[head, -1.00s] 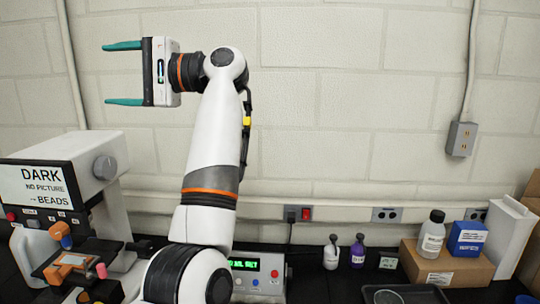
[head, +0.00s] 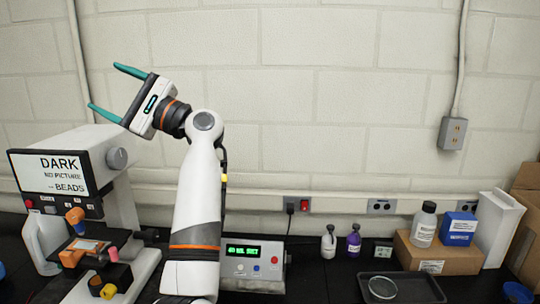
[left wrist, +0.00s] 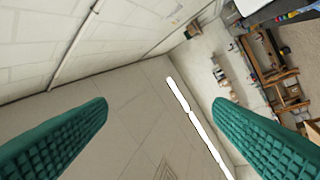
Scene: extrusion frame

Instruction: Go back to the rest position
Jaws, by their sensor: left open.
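My left gripper (head: 108,90) is raised in front of the wall in the head view, above the microscope-like device with the screen. Its two teal fingers are spread wide and point up and to the left. The left wrist view shows the same gripper (left wrist: 160,125) with its ribbed fingers apart and nothing between them. Behind them that view shows wall, a bright light strip and a distant shelf. My right gripper is in neither view.
The device with the screen (head: 50,172) stands at the left of the dark bench. A control box (head: 252,265) with a green display sits mid-bench. Small bottles (head: 353,241), a black tray (head: 410,285), a cardboard box (head: 437,255) and a white bottle (head: 424,229) stand to the right.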

